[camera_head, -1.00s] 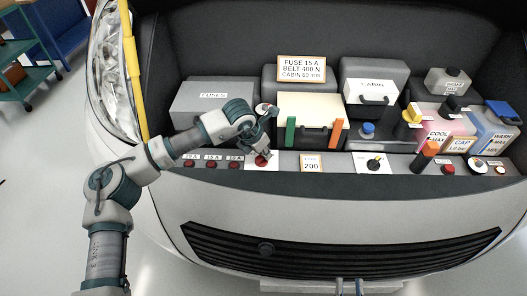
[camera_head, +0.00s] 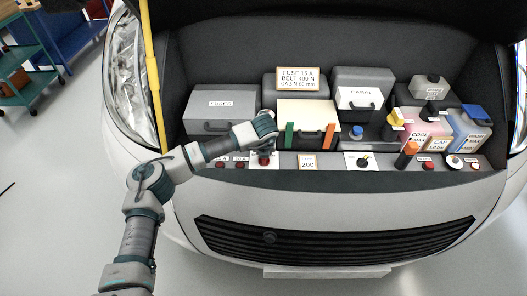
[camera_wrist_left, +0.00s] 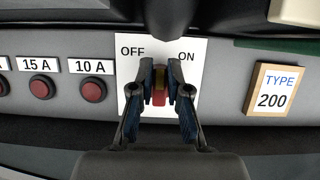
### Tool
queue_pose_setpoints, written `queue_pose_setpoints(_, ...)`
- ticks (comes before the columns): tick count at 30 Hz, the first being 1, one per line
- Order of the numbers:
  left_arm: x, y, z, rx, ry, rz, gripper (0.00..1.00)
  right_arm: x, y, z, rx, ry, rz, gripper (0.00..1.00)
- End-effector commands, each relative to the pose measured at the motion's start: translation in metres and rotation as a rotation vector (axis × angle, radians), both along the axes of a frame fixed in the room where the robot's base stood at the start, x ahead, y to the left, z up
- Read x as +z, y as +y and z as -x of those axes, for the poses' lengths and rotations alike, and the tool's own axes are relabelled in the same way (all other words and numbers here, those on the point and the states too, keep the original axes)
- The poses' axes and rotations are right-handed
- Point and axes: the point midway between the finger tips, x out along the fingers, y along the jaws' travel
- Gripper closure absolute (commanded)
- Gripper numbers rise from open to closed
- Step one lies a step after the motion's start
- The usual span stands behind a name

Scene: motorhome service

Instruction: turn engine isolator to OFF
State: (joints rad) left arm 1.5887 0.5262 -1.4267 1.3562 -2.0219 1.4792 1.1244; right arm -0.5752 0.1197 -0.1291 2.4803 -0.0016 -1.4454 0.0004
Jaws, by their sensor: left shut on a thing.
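My left gripper (camera_wrist_left: 160,78) is shut on the knob, with one dark blue finger on each side. The knob looks roughly upright between the two words; the fingers hide part of it, so its exact setting is unclear. In the head view, the left gripper (camera_head: 265,148) is at the front panel, with a bit of the red knob (camera_head: 263,161) below it. My right gripper is not in view.
Red buttons marked 15 A (camera_wrist_left: 41,88) and 10 A (camera_wrist_left: 93,91) sit left of the plate. A TYPE 200 sign (camera_wrist_left: 272,88) stands right. Behind are a grey fuse box (camera_head: 221,110) and a cream-topped box (camera_head: 306,112). A yellow bar (camera_head: 151,75) rises at the left.

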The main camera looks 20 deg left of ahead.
Motion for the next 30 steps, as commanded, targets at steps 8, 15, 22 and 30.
queue_pose_setpoints(8,0.004,0.001,0.001,0.261,-0.001,0.0,1.0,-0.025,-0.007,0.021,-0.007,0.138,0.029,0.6)
queue_pose_setpoints(15,0.003,0.003,0.001,0.477,-0.002,-0.001,1.0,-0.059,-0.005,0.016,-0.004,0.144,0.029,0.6)
queue_pose_setpoints(22,0.002,0.004,0.002,0.636,-0.002,0.0,1.0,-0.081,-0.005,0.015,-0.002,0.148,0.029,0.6)
queue_pose_setpoints(30,0.002,0.004,0.003,0.746,-0.003,0.001,1.0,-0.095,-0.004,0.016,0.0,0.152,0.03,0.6)
